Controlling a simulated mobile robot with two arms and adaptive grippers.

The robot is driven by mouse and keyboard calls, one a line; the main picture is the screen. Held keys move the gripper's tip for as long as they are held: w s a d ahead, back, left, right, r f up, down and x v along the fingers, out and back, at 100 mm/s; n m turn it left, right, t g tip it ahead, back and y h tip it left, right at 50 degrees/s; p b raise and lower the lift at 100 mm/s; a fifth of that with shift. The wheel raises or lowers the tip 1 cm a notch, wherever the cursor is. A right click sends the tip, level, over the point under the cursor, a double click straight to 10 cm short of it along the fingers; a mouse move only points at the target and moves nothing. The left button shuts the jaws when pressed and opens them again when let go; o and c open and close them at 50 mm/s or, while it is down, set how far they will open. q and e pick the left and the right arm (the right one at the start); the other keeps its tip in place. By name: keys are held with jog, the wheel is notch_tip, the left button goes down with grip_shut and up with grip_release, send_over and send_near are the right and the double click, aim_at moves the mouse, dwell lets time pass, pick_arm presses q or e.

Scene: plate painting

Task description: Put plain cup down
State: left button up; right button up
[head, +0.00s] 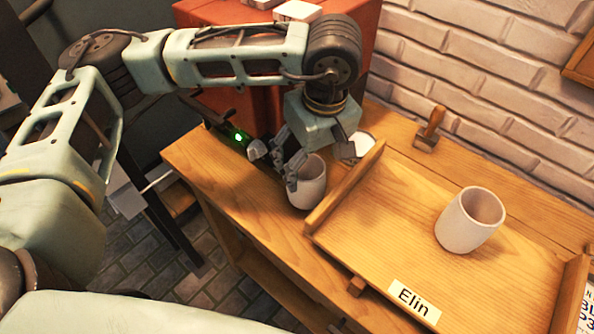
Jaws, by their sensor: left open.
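A plain whitish cup (309,186) stands upright on the wooden table (215,165), just left of the tray's raised side. My left gripper (290,172) is open at the left side of this cup, with a finger close to its rim; I cannot tell if it touches. A second plain cup (466,222) stands upright on the wooden tray (385,225), towards its right. My right gripper is not in view.
A label reading "Elin" (414,300) is on the tray's front. A wooden stamp-like tool (429,130) and a white round item (360,145), partly hidden, lie behind the tray. A red cabinet (360,30) and a brick wall (480,75) bound the back. The tray's middle is clear.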

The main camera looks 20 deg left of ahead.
aim_at(310, 173)
pick_arm(q)
jog(key=shift+s+f, duration=0.2)
jog(key=shift+s+d+f, duration=0.1)
jog(key=shift+s+f, duration=0.05)
jog(key=shift+f, duration=0.1)
notch_tip(310, 173, down, 2)
jog(key=shift+f+b, duration=0.1)
jog(key=shift+b, duration=0.5)
jog(key=f, duration=0.3)
jog(key=f+b, duration=0.1)
jog(key=shift+a+f, duration=0.25)
jog(key=shift+a, duration=0.1)
jog(key=c, duration=1.5)
jog(key=shift+c, duration=0.5)
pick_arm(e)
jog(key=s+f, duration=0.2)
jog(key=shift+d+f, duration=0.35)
